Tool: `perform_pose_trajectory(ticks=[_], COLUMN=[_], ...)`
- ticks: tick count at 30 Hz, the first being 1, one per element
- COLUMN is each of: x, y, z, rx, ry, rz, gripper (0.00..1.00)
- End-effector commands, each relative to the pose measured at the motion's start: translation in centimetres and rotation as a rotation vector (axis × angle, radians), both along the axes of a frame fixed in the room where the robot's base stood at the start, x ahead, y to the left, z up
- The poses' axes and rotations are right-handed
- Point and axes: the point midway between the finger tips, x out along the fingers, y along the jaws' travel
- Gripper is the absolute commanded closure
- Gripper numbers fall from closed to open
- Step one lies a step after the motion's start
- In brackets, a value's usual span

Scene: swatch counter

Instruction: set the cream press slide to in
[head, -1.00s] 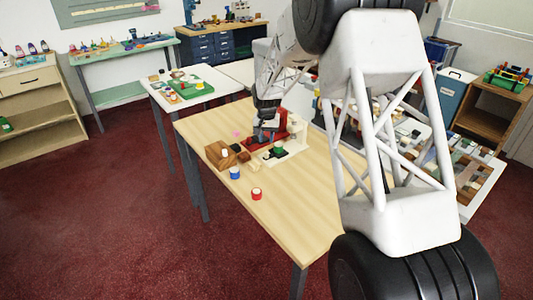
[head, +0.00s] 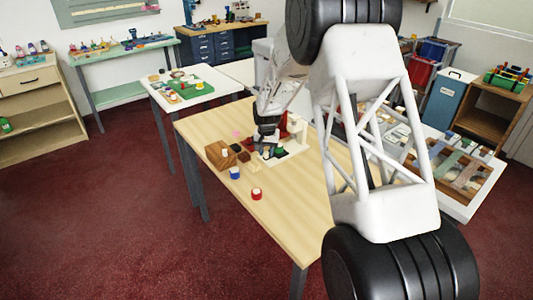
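The cream press (head: 295,150) stands on the pale wooden table and is small in the head view. A dark green part (head: 279,151) shows at its front; I cannot make out the slide or its position. My gripper (head: 266,146) is dark and points down just left of the cream press, close to the green part. I cannot tell whether it touches anything, and its fingers are too small to read. A red press (head: 284,128) stands just behind and is partly hidden by my arm.
A brown wooden box (head: 220,155) and small dark and tan blocks (head: 243,157) lie left of my gripper. A blue-and-white piece (head: 235,173) and a red-and-white piece (head: 257,194) stand in front. The front of the table (head: 290,215) is clear.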

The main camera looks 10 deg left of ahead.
Motion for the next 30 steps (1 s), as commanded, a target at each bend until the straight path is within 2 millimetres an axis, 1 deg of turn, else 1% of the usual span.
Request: perform_pose_trajectory(ticks=[1, 5, 14, 15, 20, 26, 30], x=[0.00, 0.00, -0.01, -0.01, -0.01, 0.01, 0.70], y=[0.00, 0.00, 0.00, 0.00, 0.00, -0.03, -0.74], z=[-0.39, -0.85, -0.93, -0.94, -0.93, -0.93, -0.95], rx=[0.000, 0.000, 0.000, 0.000, 0.000, 0.000, 0.000], ry=[0.000, 0.000, 0.000, 0.000, 0.000, 0.000, 0.000], rz=[0.000, 0.000, 0.000, 0.000, 0.000, 0.000, -0.001], gripper=[0.68, 0.68, 0.68, 0.75, 0.99, 1.00, 1.00])
